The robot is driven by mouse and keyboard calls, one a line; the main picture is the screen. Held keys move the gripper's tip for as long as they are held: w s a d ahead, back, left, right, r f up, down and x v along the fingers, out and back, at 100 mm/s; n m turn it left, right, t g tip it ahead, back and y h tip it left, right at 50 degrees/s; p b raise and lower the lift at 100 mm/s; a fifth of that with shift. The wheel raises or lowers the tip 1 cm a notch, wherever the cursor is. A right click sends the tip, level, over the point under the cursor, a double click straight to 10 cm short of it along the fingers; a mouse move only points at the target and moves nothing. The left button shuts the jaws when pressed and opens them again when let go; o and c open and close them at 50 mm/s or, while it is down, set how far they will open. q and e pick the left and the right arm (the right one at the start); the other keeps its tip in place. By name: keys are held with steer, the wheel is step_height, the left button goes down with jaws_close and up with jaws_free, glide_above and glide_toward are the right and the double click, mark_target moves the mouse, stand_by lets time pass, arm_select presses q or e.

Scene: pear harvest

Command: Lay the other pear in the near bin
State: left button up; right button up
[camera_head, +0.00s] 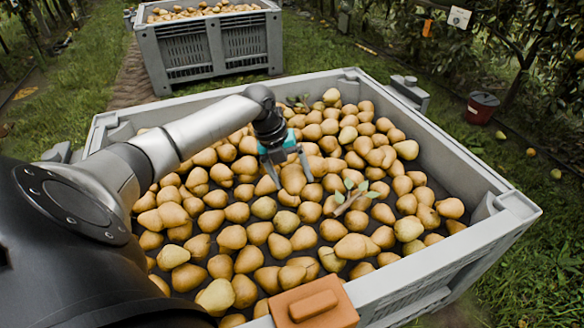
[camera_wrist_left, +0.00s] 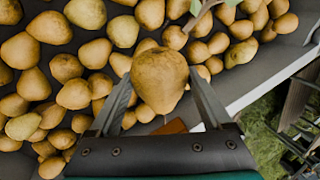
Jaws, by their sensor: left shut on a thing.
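My left gripper (camera_head: 291,182) reaches in from the left over the near bin (camera_head: 500,215), a grey crate filled with many yellow-brown pears. It is shut on a pear (camera_wrist_left: 158,78), which shows large between the two fingers (camera_wrist_left: 161,105) in the left wrist view. The held pear (camera_head: 293,177) also shows between the fingertips in the head view. It is over the middle of the bin, with pears behind it; its exact height above them is hard to tell. My right gripper is out of view.
A leafy twig (camera_head: 352,196) lies on the pears. A second grey bin (camera_head: 205,50) with pears stands farther back. A red bucket (camera_head: 482,107) and a few fallen pears are on the grass at the right.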

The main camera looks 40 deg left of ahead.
arm_select(q)
steer(key=shift+f+b, duration=2.65)
steer(key=shift+f, duration=2.15)
steer(key=shift+f+b, duration=1.75)
steer(key=shift+f, duration=0.75)
steer(key=o, duration=1.4)
steer(key=shift+r, duration=0.1)
steer(key=p+v, duration=0.8)
steer(key=v, duration=0.7)
steer(key=shift+a, duration=0.1)
steer(key=shift+r, duration=0.1)
